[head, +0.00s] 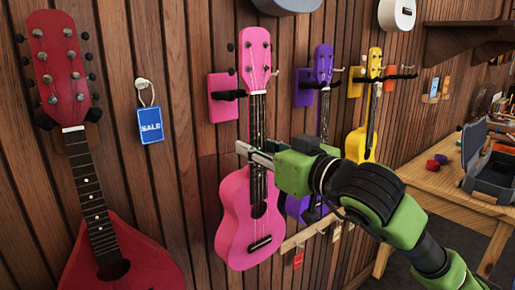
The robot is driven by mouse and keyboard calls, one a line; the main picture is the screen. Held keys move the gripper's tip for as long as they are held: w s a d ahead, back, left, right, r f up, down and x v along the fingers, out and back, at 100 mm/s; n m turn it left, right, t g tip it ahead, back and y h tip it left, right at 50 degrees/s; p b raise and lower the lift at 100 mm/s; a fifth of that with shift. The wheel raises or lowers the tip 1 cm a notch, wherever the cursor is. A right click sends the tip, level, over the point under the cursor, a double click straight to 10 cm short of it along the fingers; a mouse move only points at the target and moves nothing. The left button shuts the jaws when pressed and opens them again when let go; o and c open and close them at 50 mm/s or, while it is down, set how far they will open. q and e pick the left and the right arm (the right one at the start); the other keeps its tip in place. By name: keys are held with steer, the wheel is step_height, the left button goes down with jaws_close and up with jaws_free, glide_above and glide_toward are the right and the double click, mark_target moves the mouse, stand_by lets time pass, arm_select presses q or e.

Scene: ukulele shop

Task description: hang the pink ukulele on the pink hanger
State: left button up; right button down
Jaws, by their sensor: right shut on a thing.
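The pink ukulele (238,215) is upright against the wall, its body down and its headstock (255,57) up. My right gripper (254,154) is shut on its neck, just above the body, reaching in from the right. The pink hanger (223,108) is a pink plate on the wall with a dark prong (228,95) showing left of the neck. The headstock is at and above prong height. The neck hides part of the hanger, so I cannot tell whether the headstock rests on the prongs. My left gripper is not in view.
A purple ukulele (324,65) and a yellow ukulele (361,145) hang to the right. A red pear-shaped instrument (83,255) hangs at left, beside a blue sale tag (150,125). A wooden bench (455,197) with a toolbox (492,180) stands at right.

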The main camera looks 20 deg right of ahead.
mark_target(244, 169)
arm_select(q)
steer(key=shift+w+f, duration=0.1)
arm_select(e)
steer(key=shift+r+x, duration=0.2)
steer(key=shift+x, duration=2.3)
arm_select(q)
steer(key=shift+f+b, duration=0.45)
steer(key=shift+b, duration=0.1)
arm_select(e)
steer(key=shift+f, duration=0.4)
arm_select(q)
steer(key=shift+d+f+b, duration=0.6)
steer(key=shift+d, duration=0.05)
arm_select(e)
steer(key=shift+f, duration=0.55)
steer(key=c, duration=1.6)
jaws_free()
steer(key=shift+o, duration=0.2)
steer(key=shift+f, duration=0.1)
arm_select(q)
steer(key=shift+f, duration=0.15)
arm_select(e)
steer(key=shift+s+d, duration=0.1)
steer(key=shift+s, duration=0.1)
